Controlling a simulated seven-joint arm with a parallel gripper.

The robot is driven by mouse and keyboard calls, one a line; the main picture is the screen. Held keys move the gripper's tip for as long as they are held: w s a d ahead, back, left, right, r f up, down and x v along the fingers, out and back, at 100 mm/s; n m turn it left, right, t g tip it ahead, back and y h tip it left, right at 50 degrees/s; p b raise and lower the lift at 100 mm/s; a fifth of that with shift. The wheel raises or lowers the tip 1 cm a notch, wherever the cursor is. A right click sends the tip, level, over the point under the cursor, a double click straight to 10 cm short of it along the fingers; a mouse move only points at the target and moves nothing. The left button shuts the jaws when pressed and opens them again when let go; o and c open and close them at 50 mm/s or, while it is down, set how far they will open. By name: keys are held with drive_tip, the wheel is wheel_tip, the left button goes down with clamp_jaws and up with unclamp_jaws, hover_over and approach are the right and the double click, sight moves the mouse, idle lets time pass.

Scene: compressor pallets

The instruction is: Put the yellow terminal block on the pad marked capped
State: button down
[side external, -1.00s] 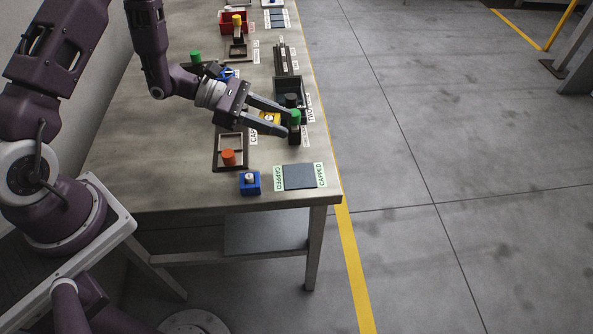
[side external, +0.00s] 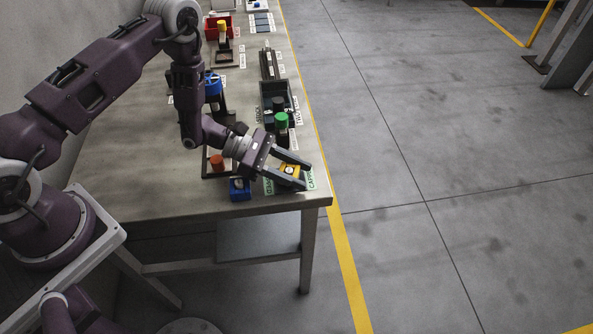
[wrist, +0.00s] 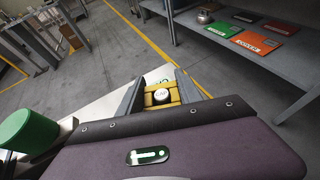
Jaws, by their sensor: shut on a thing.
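The yellow terminal block (side external: 289,171) has a round light cap on top and sits between the fingers of my gripper (side external: 302,174). My gripper is shut on it. In the wrist view the block (wrist: 160,103) shows between the two fingers, its cap lettered. The block is over the pad marked capped (side external: 285,187) at the table's front right corner. The fingers and block cover most of the pad; its green-lettered labels show at both sides. I cannot tell whether the block touches the pad.
A blue block (side external: 239,190) stands just left of the pad. An orange cylinder (side external: 217,162) is in a tray behind it. A green-topped post (side external: 281,121) and a dark bin (side external: 276,92) stand behind the gripper. The table's right edge is close.

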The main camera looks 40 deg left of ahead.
drive_tip(key=shift+f, duration=0.15)
drive_tip(key=c, duration=0.8)
unclamp_jaws()
